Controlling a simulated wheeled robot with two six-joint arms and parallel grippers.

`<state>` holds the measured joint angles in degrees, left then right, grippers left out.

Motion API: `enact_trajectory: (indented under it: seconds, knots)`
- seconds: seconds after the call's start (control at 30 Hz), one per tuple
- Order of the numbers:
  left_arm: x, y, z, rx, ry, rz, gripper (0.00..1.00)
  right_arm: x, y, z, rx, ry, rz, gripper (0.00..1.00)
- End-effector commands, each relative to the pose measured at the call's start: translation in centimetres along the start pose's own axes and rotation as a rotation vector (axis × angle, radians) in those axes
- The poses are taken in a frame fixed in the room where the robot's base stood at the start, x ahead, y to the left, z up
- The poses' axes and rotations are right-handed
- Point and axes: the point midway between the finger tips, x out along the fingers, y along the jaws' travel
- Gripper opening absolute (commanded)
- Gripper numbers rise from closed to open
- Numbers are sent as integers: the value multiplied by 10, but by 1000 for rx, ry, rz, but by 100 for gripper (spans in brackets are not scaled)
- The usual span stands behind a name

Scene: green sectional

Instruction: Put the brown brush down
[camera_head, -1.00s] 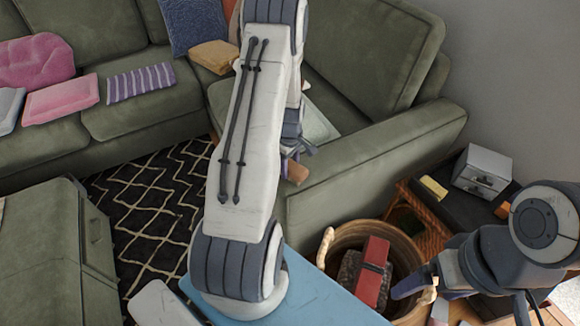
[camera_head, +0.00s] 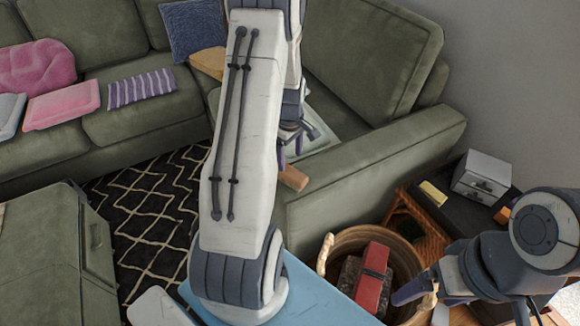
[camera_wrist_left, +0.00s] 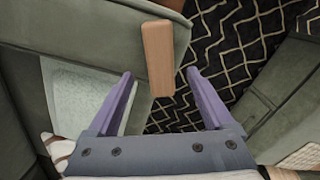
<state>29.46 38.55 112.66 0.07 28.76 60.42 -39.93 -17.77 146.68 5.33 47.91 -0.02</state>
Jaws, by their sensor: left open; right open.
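The brown brush (camera_head: 293,178) shows as a plain wooden block at the near end of the sofa's right-hand section. In the left wrist view the brush (camera_wrist_left: 158,57) lies over the sofa's green edge, its lower end showing against the dark rug. I cannot tell how much of it is supported. My left gripper (camera_head: 291,148) is open, just above the brush in the head view. In the left wrist view its purple fingers (camera_wrist_left: 160,78) are spread, with the brush beyond and between them, apart from both. My right gripper (camera_head: 415,294) is open by the basket, partly hidden.
A wicker basket (camera_head: 340,246) holds a red-and-dark item (camera_head: 372,277). A pale cushion (camera_head: 322,128) lies on the sofa seat beside the left gripper. The sofa arm (camera_head: 400,150) stands to the right. A patterned rug (camera_head: 150,215) is clear floor at left.

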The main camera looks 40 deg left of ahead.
Motion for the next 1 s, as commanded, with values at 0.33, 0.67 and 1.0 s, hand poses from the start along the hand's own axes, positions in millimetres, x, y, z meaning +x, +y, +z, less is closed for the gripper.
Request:
enact_trajectory:
  seconds: [0.33, 0.67, 1.0]
  knots:
    - [-40, 0, 0, 0, 1, 1, 86, -3, 0, 0, 0, 0, 0, 92]
    - [-70, 9, 62, 256, 0, 13, 86, -3, 0, 0, 0, 0, 0, 92]
    - [-155, -86, 283, 1407, -21, 59, 86, -2, 0, 0, 0, 0, 0, 92]
